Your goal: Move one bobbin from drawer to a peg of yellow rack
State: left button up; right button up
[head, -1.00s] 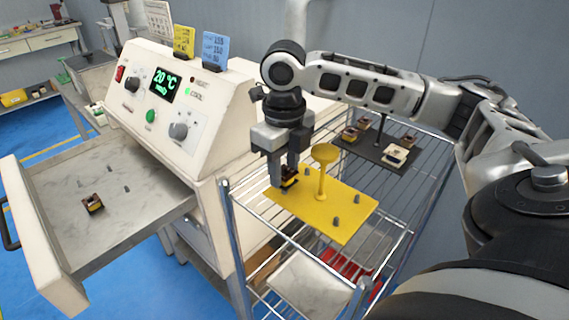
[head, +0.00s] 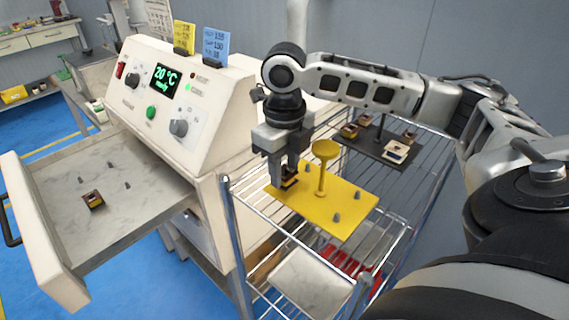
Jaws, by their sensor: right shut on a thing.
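My right gripper (head: 283,180) is shut on a small dark bobbin (head: 289,182) with a yellow base. It holds the bobbin at the left corner of the yellow rack (head: 330,222), pointing down. The bobbin is at or just above the plate; the fingers hide whether a peg is inside it. The rack has a central yellow post with a round top and several grey pegs; those at the right and front are bare. Another bobbin (head: 93,200) sits in the open drawer (head: 130,215) at the left, near several bare pegs. My left gripper is not in view.
The rack lies on a wire shelf cart (head: 235,225). Behind it a dark tray (head: 372,150) holds several bobbins. The cream machine (head: 200,140) with a lit display stands left of the gripper. The yellow post (head: 322,172) stands close right of the fingers.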

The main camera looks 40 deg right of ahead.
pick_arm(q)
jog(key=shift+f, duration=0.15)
pick_arm(e)
jog(key=shift+f, duration=0.65)
jog(key=o, duration=1)
jog(key=shift+o, duration=0.2)
pick_arm(q)
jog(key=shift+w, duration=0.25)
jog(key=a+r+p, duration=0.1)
jog(key=p, duration=0.2)
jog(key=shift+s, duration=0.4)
pick_arm(e)
notch_tip(320, 180, up, 16)
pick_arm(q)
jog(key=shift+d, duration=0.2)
